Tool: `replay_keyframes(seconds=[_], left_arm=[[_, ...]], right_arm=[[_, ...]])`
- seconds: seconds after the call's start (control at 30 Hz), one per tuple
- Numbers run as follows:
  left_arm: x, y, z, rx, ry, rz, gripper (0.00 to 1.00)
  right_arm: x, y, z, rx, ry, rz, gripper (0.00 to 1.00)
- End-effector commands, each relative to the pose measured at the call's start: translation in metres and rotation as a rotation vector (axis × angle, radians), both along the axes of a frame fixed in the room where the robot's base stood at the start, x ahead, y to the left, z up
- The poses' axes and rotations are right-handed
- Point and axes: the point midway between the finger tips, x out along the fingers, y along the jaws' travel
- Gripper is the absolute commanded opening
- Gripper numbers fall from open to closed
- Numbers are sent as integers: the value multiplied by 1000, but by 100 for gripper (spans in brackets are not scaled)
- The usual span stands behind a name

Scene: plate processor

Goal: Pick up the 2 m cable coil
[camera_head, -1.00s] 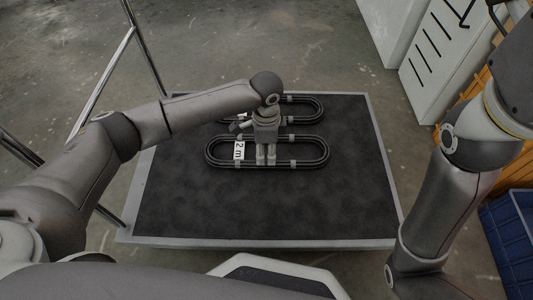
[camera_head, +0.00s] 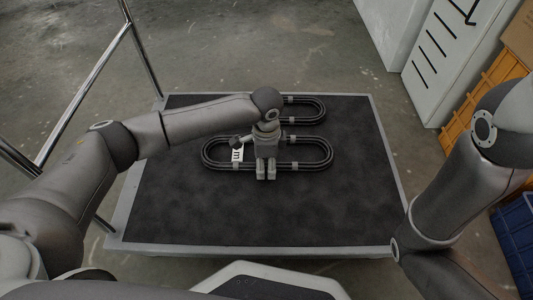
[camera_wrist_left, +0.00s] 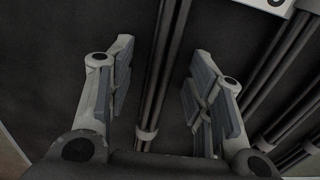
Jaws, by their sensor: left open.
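The 2 m cable coil (camera_head: 310,164) is a black oval loop with grey clips and a white label, lying flat on the dark cart top. The label is partly hidden by my arm; only the "m" shows. My left gripper (camera_head: 266,177) is over the coil's near side, fingers pointing down. In the left wrist view, the left gripper (camera_wrist_left: 155,95) is open, with a strand of black cable (camera_wrist_left: 166,70) and a grey clip between its two fingers, touching neither. My right gripper is not in view; only its arm shows at the right.
A second black coil (camera_head: 318,110) lies just behind on the same cart (camera_head: 250,225). The cart's front half is clear. A metal handle rail (camera_head: 84,89) stands at the left. A white cabinet (camera_head: 440,60), an orange crate (camera_head: 492,84) and a blue crate (camera_head: 518,240) are at the right.

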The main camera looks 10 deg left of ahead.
Motion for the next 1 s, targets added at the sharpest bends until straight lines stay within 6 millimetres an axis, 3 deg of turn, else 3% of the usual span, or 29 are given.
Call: replay_keyframes(seconds=[0.1, 0.47, 1.0], left_arm=[[0, 0, 1, 0, 0, 0, 46], [0, 0, 0, 0, 0, 0, 0], [0, 0, 7, -1, -1, 0, 0]], right_arm=[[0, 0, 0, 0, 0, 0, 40], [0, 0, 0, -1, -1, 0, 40], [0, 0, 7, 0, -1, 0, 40]])
